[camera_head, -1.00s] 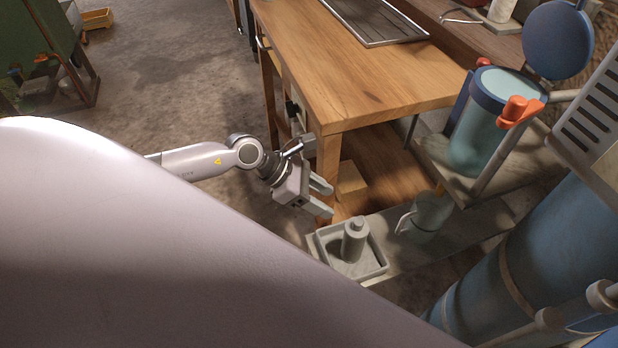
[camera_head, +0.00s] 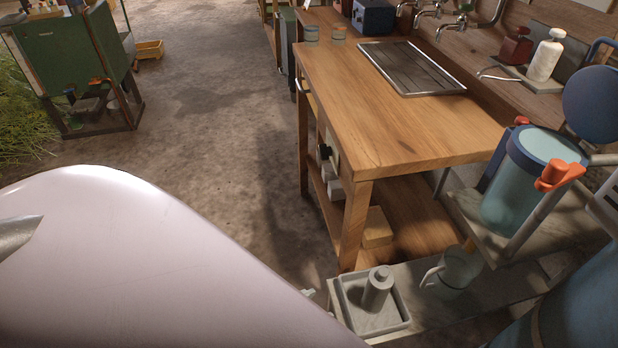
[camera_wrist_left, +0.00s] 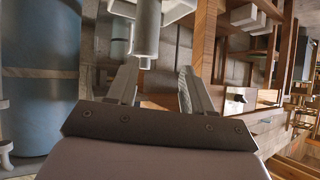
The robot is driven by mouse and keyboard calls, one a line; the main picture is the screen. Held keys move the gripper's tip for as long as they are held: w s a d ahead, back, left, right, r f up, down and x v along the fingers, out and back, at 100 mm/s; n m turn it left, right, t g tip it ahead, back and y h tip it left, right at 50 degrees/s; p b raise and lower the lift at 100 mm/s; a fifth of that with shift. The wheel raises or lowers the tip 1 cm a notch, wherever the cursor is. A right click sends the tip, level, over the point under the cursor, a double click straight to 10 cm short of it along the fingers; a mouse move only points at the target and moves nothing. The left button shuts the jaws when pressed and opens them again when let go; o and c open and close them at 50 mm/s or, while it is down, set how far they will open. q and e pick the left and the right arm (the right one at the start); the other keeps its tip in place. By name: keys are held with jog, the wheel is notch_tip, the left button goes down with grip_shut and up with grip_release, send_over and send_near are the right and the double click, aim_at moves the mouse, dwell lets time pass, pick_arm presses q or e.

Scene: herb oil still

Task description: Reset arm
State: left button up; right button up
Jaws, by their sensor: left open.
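My left gripper (camera_wrist_left: 158,70) is open in the left wrist view, with its two fingers apart and nothing seen held between them. A grey bottle (camera_wrist_left: 147,28) shows ahead of the fingertips there, apart from them as far as I can tell. In the head view the grey bottle (camera_head: 377,288) stands upright in a square grey tray (camera_head: 402,322) on a low ledge. My large pale body part hides nearly all of my left gripper in the head view; only a small tip shows near the tray's left side.
A wooden workbench (camera_head: 400,140) with a drain grid (camera_head: 410,68) stands behind the tray. A glass jug (camera_head: 452,272) sits right of the tray, below a blue-rimmed vessel (camera_head: 525,180) with orange clamps. Open floor (camera_head: 215,130) lies left of the bench.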

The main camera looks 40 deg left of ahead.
pick_arm(q)
jog(key=shift+s+r+n+g+p, duration=0.35)
jog(key=shift+s+n+p, duration=0.2)
jog(key=shift+p, duration=0.2)
dwell(0.9)
jog(key=shift+c, duration=0.8)
jog(key=shift+w+d, duration=0.1)
